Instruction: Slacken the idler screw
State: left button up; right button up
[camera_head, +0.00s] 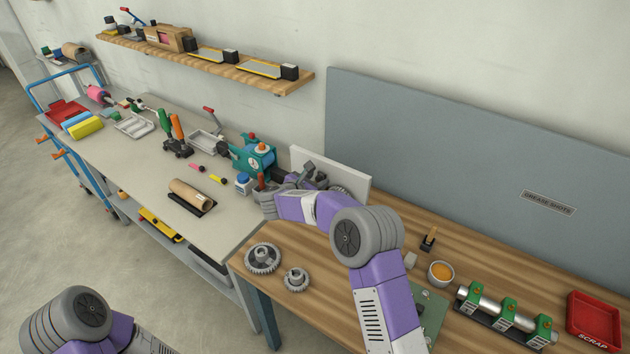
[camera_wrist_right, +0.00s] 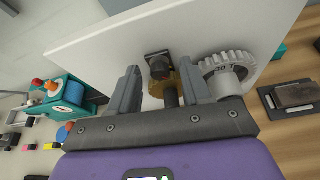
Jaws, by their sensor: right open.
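A white upright panel (camera_head: 352,182) stands at the back of the wooden bench and fills much of the right wrist view (camera_wrist_right: 110,48). On it are a dark block with a round end (camera_wrist_right: 160,66), a brass-coloured round piece (camera_wrist_right: 157,88) with a dark shaft, and a toothed grey gear (camera_wrist_right: 228,72). I cannot tell for certain which part is the idler screw. My right gripper (camera_wrist_right: 160,68) is open, its fingers on either side of the brass piece and apart from it. In the head view, my right arm partly hides the panel. My left gripper is out of view.
A teal machine (camera_head: 255,157) stands just left of the panel. Two loose gears (camera_head: 262,258) lie on the bench's front left. An orange-filled bowl (camera_head: 440,272), a green-bracketed roller (camera_head: 505,315) and a red scrap tray (camera_head: 594,320) are to the right.

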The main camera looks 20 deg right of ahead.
grip_shut()
dwell(0.4)
jog(key=shift+w+a+n+g+h+p, duration=0.1)
jog(key=shift+n+g+h+p, duration=0.25)
jog(key=shift+n, duration=0.25)
jog(key=shift+w+a+n+g+h+p, duration=0.1)
jog(key=shift+n+g+h+p, duration=0.15)
jog(key=shift+n+g, duration=0.3)
jog(key=shift+w+f+n+g+h, duration=0.1)
jog(key=shift+n+g+h, duration=0.35)
jog(key=shift+n, duration=0.7)
grip_release()
